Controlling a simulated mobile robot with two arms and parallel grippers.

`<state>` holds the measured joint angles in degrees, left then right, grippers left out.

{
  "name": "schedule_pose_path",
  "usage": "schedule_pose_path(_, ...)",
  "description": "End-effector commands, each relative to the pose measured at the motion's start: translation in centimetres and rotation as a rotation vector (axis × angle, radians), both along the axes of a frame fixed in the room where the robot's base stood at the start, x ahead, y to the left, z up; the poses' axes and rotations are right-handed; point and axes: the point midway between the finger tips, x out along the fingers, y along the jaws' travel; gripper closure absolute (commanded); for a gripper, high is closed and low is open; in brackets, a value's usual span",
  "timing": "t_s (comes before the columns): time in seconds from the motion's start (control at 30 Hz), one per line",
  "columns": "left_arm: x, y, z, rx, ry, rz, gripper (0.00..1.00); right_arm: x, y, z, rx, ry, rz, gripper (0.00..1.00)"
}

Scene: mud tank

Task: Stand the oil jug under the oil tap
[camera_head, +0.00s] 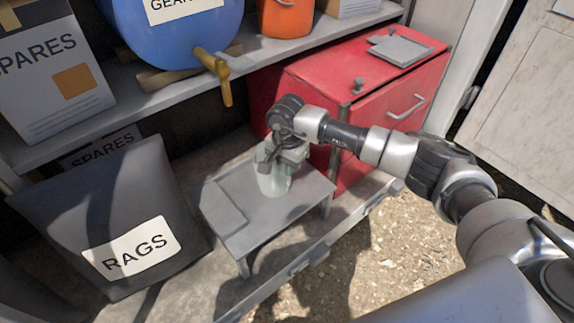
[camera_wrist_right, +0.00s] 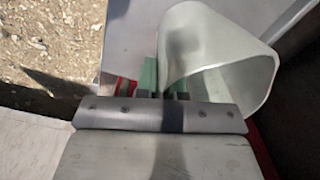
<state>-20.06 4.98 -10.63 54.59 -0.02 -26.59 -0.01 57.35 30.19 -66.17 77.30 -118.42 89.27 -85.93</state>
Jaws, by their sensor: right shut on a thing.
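The oil jug (camera_head: 272,180) is pale green and translucent. It is upright at or just above the top of a small grey metal stand (camera_head: 233,237); I cannot tell whether it touches. My right gripper (camera_head: 286,156) is shut on its side and partly hides it. In the right wrist view the jug's wide, pointed mouth (camera_wrist_right: 240,62) shows beyond the gripper (camera_wrist_right: 166,92). The brass oil tap (camera_head: 218,75) sticks out from a blue drum (camera_head: 180,32) on the shelf. The jug is lower than the tap and to its right, not directly beneath it in the picture. My left gripper is not in view.
A red cabinet (camera_head: 365,95) stands close behind and right. The shelf (camera_head: 140,100) overhangs at the back, with a SPARES box (camera_head: 45,75) and an orange container (camera_head: 285,18). Gravel lies in front.

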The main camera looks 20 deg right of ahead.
Motion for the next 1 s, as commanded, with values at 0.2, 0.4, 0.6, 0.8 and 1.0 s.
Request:
schedule_pose_path(0.2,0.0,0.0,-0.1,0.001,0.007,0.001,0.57,0.0,0.0,-0.1,0.001,-0.001,0.0,1.0)
schedule_pose_path(0.4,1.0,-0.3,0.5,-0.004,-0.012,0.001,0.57,0.0,0.0,-0.2,0.0,0.0,0.0,0.77)
schedule_pose_path(0.6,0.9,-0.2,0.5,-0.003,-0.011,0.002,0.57,0.0,0.0,-0.2,0.0,0.0,0.0,0.65)
schedule_pose_path(0.8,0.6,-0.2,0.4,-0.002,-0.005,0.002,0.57,0.0,0.0,0.0,0.0,0.0,0.0,0.65)
schedule_pose_path(1.0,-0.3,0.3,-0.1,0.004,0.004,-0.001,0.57,0.1,0.0,2.4,-0.001,-0.004,0.002,0.65)
